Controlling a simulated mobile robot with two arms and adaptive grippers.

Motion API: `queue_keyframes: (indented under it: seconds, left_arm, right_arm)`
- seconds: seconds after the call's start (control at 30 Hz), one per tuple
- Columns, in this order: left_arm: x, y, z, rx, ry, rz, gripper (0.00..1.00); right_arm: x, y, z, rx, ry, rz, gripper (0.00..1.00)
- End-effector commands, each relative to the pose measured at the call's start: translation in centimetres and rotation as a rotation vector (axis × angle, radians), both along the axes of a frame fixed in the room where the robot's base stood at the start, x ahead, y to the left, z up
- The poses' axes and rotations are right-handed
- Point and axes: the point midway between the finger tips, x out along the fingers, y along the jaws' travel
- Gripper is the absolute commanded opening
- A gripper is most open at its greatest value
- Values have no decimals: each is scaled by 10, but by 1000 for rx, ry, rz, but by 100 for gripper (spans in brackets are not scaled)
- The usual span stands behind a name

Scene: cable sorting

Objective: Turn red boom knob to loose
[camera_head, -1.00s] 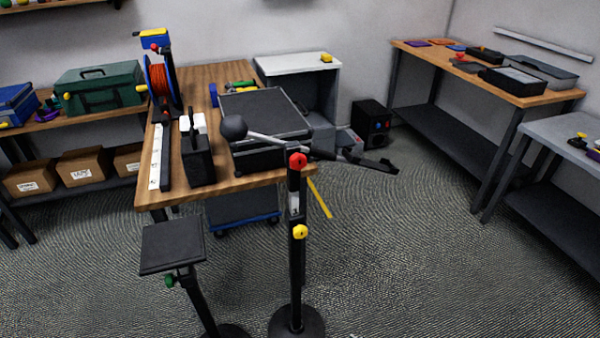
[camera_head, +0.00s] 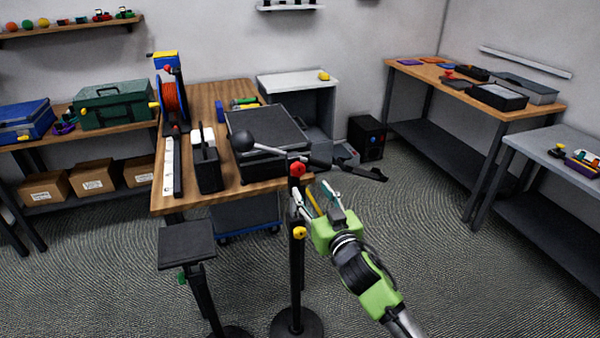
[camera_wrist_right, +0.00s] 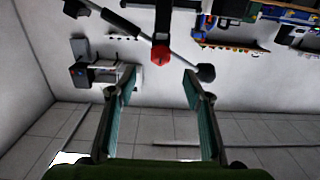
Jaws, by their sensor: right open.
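The red boom knob (camera_head: 297,169) sits at the top of a black upright stand, where the boom (camera_head: 272,143) crosses it. In the right wrist view the red knob (camera_wrist_right: 161,54) shows beyond the fingertips, between them and a little toward the top of the picture. My right gripper (camera_head: 316,193) is just below and to the right of the knob in the head view, beside the stand's post. In the right wrist view its two fingers (camera_wrist_right: 160,80) are spread wide with nothing between them. My left gripper is not in view.
A yellow knob (camera_head: 300,233) is lower on the same post. A small black platform stand (camera_head: 187,246) is to its left. Behind is a wooden table (camera_head: 205,100) with a cable reel (camera_head: 172,96) and a black case (camera_head: 265,127). Open floor (camera_head: 450,260) lies to the right.

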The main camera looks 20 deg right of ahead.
Motion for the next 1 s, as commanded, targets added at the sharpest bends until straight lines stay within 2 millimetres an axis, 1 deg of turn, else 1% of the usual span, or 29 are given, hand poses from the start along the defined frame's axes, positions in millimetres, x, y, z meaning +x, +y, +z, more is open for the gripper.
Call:
queue_keyframes:
  seconds: [0.03, 0.2, 0.4, 0.5, 0.7, 1.0]
  left_arm:
    - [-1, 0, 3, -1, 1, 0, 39]
    - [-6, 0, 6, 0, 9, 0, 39]
    - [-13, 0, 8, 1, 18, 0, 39]
    - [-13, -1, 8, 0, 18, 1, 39]
    - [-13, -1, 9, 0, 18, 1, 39]
    - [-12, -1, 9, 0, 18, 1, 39]
  right_arm:
    - [11, 1, 3, 0, -1, 0, 46]
    - [41, 2, 2, 1, 0, 0, 46]
    - [72, 3, 1, 1, 1, 1, 46]
    - [84, 3, 0, 1, 1, 0, 46]
    - [96, 4, 0, 1, 1, 0, 46]
    - [98, 4, -1, 1, 2, 1, 46]
